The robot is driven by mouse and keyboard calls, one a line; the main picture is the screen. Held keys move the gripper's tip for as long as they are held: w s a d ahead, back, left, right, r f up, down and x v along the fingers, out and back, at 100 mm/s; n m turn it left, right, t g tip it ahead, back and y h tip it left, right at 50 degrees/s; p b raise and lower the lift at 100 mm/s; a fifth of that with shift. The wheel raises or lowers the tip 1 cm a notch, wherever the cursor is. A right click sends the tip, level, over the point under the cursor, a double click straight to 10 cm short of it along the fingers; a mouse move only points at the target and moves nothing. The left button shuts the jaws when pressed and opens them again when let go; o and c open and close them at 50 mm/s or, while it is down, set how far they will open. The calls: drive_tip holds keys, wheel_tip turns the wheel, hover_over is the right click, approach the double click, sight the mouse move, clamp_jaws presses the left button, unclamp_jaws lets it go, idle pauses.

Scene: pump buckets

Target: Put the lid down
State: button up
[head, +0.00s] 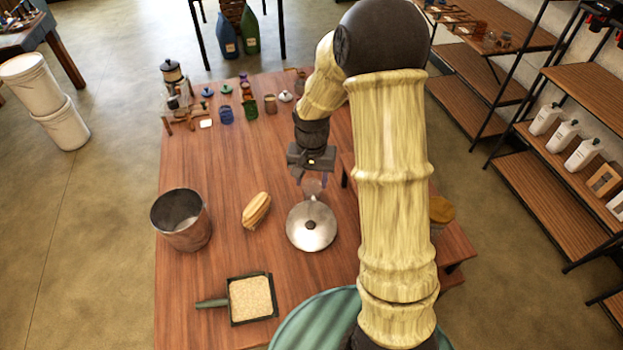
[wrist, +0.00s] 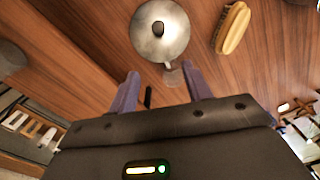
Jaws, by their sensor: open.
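A round silver lid (head: 311,232) with a dark knob lies knob up on the wooden table, left of my arm. In the wrist view the lid (wrist: 152,45) shows whole, beyond my fingertips. I cannot tell whether it rests on the bare table or on something low under it. My gripper (head: 312,178) is above the table at the lid's far side, apart from the knob. In the wrist view my gripper (wrist: 160,75) has its two fingers spread with nothing held between them. A small greyish piece (wrist: 172,77) shows between the fingers, beside the lid's rim.
An open metal bucket (head: 186,236) stands at the table's left edge. A yellow brush (head: 256,210) lies between bucket and lid. A square pan of pale grains (head: 250,298) lies in front. Small jars (head: 225,115) and a pump stand (head: 178,95) are at the back.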

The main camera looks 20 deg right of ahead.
drive_tip(key=s+r+n+t, duration=0.2)
drive_tip(key=s+r+n, duration=0.2)
drive_tip(key=s+r, duration=0.4)
drive_tip(key=s, duration=0.6)
drive_tip(key=shift+s+r+n+t, duration=0.2)
drive_tip(key=shift+n+t, duration=0.1)
